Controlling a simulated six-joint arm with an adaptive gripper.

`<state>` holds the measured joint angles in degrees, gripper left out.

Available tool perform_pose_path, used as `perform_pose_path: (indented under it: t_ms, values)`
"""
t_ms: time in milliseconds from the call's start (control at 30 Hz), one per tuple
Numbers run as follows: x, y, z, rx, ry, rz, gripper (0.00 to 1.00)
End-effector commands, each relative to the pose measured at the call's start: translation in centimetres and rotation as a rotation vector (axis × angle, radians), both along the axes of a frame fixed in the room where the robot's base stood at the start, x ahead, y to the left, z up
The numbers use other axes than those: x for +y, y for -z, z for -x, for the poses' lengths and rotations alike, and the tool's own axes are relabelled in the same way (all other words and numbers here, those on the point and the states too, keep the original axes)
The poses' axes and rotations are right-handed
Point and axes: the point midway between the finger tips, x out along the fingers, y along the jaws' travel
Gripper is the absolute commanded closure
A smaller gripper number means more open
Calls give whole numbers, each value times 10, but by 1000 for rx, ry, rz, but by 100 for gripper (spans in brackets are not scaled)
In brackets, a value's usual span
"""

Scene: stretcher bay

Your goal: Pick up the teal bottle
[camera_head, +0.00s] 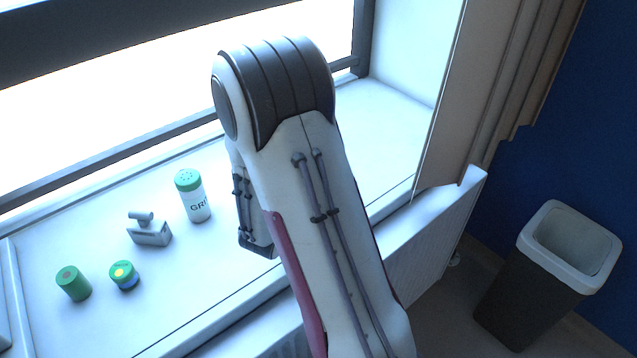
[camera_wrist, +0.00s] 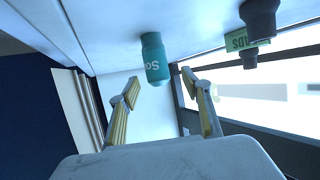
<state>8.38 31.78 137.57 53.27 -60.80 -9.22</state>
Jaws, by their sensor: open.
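The teal bottle (camera_wrist: 157,66) has pale lettering on its side and shows in the wrist view, near the upper middle. My gripper (camera_wrist: 160,78) is open, with one yellow-and-grey finger on each side of the bottle in the picture. I see no finger touching the bottle, and I cannot tell how far ahead of the fingertips it is. In the head view my arm covers the place of the gripper, and the bottle does not show there.
On the window sill (camera_head: 60,230) stand a green-lidded white shaker (camera_head: 193,197), a grey metal object (camera_head: 149,229), a small green-topped jar (camera_head: 124,275) and a green cylinder (camera_head: 73,283). A green lettered box (camera_wrist: 240,39) shows beside dark objects. A waste bin (camera_head: 530,290) stands right.

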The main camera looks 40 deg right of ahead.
Motion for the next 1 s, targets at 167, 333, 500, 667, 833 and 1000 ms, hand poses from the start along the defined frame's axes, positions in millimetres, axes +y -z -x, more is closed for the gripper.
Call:
perform_pose_path:
  t_ms: [167,333,500,667,833,1000]
  values:
    - [-4,2,-1,0,1,0,52]
    - [-16,7,-6,0,3,0,52]
    - [-31,13,-14,0,3,0,52]
    - [-41,18,-20,1,2,0,52]
    - [-43,19,-22,0,0,0,52]
    - [-43,19,-22,0,0,0,52]
